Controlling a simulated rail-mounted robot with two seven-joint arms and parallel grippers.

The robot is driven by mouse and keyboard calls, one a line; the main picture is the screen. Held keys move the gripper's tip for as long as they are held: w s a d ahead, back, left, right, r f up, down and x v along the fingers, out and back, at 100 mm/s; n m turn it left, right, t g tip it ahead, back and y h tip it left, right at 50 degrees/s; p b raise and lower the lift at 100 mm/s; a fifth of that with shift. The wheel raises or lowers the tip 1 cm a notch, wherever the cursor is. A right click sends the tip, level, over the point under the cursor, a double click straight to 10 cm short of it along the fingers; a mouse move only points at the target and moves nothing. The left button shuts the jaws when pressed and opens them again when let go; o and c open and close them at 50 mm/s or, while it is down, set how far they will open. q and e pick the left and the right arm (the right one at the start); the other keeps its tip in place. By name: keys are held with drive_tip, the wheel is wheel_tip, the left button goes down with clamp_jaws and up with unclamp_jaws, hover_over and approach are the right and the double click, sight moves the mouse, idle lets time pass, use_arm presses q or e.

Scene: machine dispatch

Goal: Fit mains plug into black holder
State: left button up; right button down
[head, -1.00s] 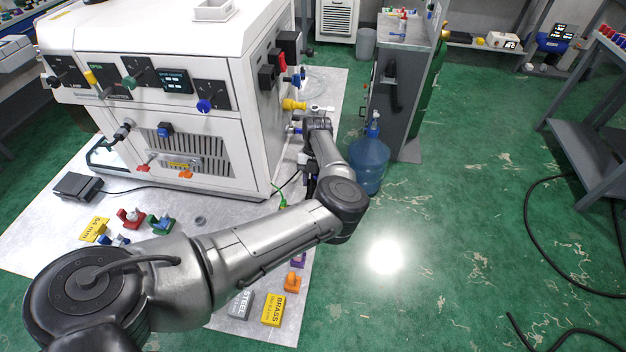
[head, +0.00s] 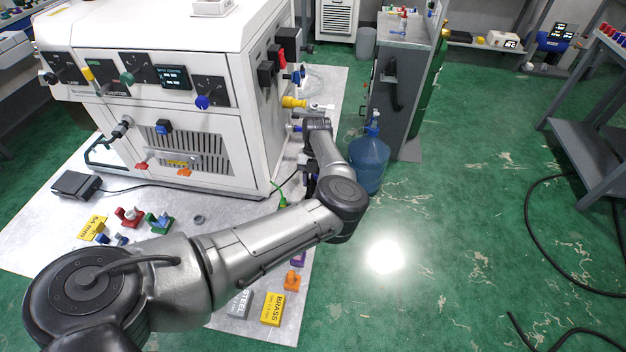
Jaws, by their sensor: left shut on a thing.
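My left arm comes in from the left and bends at the elbow toward the right side of the white machine (head: 150,40). My left gripper (head: 309,186) is small and dark, low beside that side. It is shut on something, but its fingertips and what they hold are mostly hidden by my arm. A thin black cord runs from near the machine's foot toward the gripper. I cannot make out the mains plug for certain. Black fittings (head: 267,76) sit on the machine's right side; I cannot tell whether one is the black holder. My right gripper is not in view.
A blue water bottle (head: 369,165) stands close right of my forearm, beside a grey cabinet (head: 393,100). A yellow fitting (head: 293,102) sticks out of the machine above my wrist. Coloured blocks and connectors lie on the pale mat (head: 50,235). The green floor at right is mostly clear.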

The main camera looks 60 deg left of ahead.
use_arm(q)
drive_tip(key=shift+f, duration=0.3)
drive_tip(key=o, duration=0.9)
drive_tip(key=shift+o, duration=1.1)
drive_tip(key=shift+r, duration=0.1)
drive_tip(key=shift+r+p, duration=1)
drive_tip(key=shift+r, duration=0.7)
